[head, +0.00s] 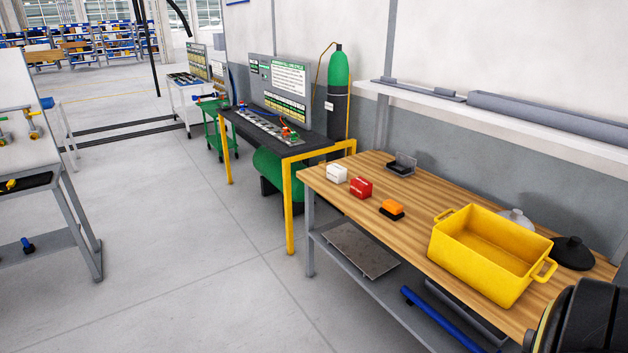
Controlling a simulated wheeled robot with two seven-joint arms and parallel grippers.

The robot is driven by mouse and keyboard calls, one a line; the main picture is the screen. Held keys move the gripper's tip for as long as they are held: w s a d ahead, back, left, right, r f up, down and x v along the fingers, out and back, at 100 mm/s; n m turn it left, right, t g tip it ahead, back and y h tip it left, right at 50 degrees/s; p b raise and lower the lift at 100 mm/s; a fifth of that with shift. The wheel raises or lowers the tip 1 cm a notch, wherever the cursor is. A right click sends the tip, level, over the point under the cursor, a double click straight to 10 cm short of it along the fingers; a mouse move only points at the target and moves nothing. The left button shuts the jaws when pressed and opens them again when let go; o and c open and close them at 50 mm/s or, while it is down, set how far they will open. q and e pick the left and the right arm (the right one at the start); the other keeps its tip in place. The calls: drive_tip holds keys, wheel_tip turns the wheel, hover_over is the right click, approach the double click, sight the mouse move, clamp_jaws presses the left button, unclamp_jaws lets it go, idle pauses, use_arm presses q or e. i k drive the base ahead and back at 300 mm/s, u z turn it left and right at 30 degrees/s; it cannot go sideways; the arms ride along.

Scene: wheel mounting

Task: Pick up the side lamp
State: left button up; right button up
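A small orange block on a black base (392,209) lies on the wooden workbench (415,235), near its front edge. It may be the side lamp, but I cannot tell for sure. A red block (361,188) and a white block (337,173) with markings sit to its left, also near the front edge, and could be lamps too. All three stand apart from one another. Neither of my grippers is in view.
A yellow open crate (473,273) stands on the bench's right part. Behind it are a black cone-like piece (573,252) and a pale rounded piece (516,218). A shelf (500,125) runs along the wall.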

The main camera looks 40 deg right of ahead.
sight(394, 210)
drive_tip(key=u, duration=0.25)
drive_tip(key=i, duration=0.5)
drive_tip(key=z, duration=1.95)
